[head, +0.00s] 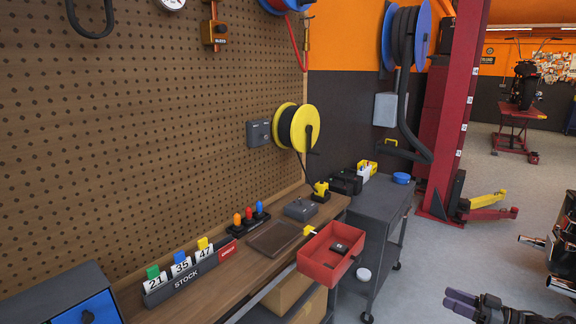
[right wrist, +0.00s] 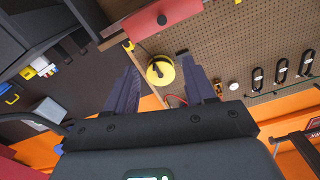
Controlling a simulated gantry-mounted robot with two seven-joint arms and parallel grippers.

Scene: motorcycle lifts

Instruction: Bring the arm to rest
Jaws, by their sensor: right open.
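My right gripper (head: 462,304) shows at the bottom right of the head view, over the grey floor and well to the right of the workbench. Its dark fingers are apart, with nothing between them. In the right wrist view the two fingers of this gripper (right wrist: 160,75) stand spread, with a yellow cable reel (right wrist: 160,70) far behind them. Most of my right arm is outside the head view. My left gripper is in neither view.
The wooden workbench (head: 200,280) holds a stock rack (head: 183,278). A red tray (head: 328,255) juts from its front. A grey cart (head: 380,205) stands beyond. A red lift post (head: 450,110) is behind. Motorcycle parts (head: 560,255) are at the right edge. Open floor lies between.

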